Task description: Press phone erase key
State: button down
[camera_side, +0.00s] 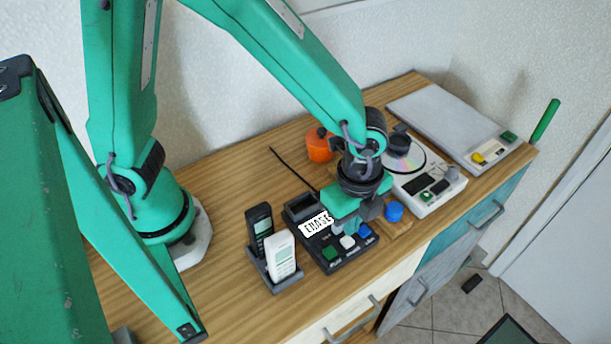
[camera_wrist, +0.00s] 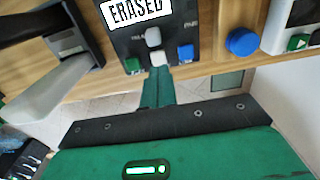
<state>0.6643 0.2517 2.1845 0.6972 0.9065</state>
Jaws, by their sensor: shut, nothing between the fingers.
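The dark phone base (camera_side: 328,262) stands on the wooden top. Its white label (camera_side: 317,224) reads ERASED in the wrist view (camera_wrist: 136,10). A green key (camera_side: 330,253), a white key (camera_side: 348,242) and a blue key (camera_side: 364,230) sit along its front. The small key lettering is unreadable.
A cradle with a black handset (camera_side: 260,222) and a white handset (camera_side: 281,256) stands left of the base. A blue knob (camera_side: 394,211) and a disc player (camera_side: 440,190) are to the right. An orange object (camera_side: 319,146) stands behind.

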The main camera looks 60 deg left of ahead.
aim_at(347, 237)
notch_tip(347, 237, up, 10)
jog(key=shift+f, duration=0.2)
dwell(0.8)
jog(key=s+a+r+n+t, duration=0.2)
jog(key=a+r+n, duration=0.2)
jog(key=a+n, duration=0.5)
jog(key=s+a+r+n+t, duration=0.3)
jog(key=a+n, duration=0.6)
jog(key=a, duration=0.4)
jog(key=shift+s+r+t, duration=0.3)
jog(key=shift+s+r, duration=0.05)
jog(key=shift+r, duration=0.25)
